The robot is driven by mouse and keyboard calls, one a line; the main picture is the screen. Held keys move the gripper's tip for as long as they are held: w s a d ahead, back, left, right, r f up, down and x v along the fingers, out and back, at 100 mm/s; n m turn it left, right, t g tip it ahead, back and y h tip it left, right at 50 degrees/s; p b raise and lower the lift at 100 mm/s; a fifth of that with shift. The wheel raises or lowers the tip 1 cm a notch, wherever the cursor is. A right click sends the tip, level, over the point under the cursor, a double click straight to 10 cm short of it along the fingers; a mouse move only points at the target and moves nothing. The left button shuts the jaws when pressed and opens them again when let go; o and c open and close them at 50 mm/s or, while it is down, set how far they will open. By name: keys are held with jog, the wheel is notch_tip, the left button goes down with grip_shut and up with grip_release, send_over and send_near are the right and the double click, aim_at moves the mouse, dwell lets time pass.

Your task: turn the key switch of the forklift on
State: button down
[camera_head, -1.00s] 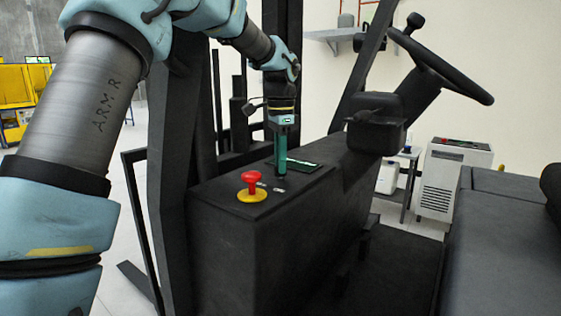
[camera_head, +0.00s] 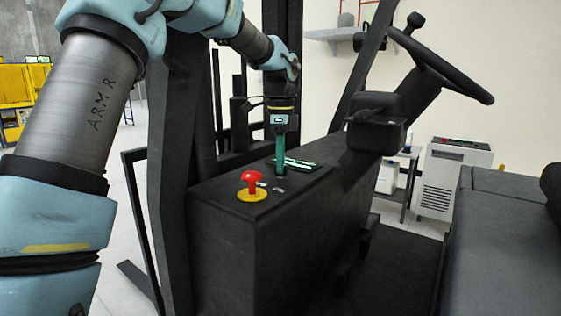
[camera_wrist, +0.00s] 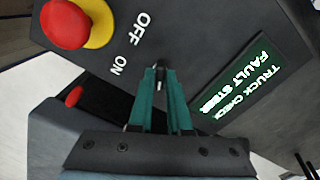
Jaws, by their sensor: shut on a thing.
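My gripper (camera_head: 281,172) reaches straight down to the top of the black forklift console (camera_head: 300,215). Its two green fingers are shut on the small dark key of the key switch (camera_wrist: 160,66), which is mostly hidden between the fingertips. The white OFF label (camera_wrist: 141,28) and ON label (camera_wrist: 119,66) are printed beside the key in the wrist view. I cannot make out the angle of the key itself.
A red emergency button on a yellow base (camera_head: 251,186) stands close to the gripper. A lit green display (camera_wrist: 240,82) reads TRUCK CHECK, FAULT STEER. The steering wheel (camera_head: 440,72) and a black box (camera_head: 376,125) rise behind the console.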

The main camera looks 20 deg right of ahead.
jog(key=c, duration=0.9)
grip_release()
jog(key=shift+o, duration=0.2)
jog(key=shift+r, duration=0.15)
notch_tip(320, 180, up, 11)
jog(key=b, duration=0.2)
jog(key=shift+f, duration=0.2)
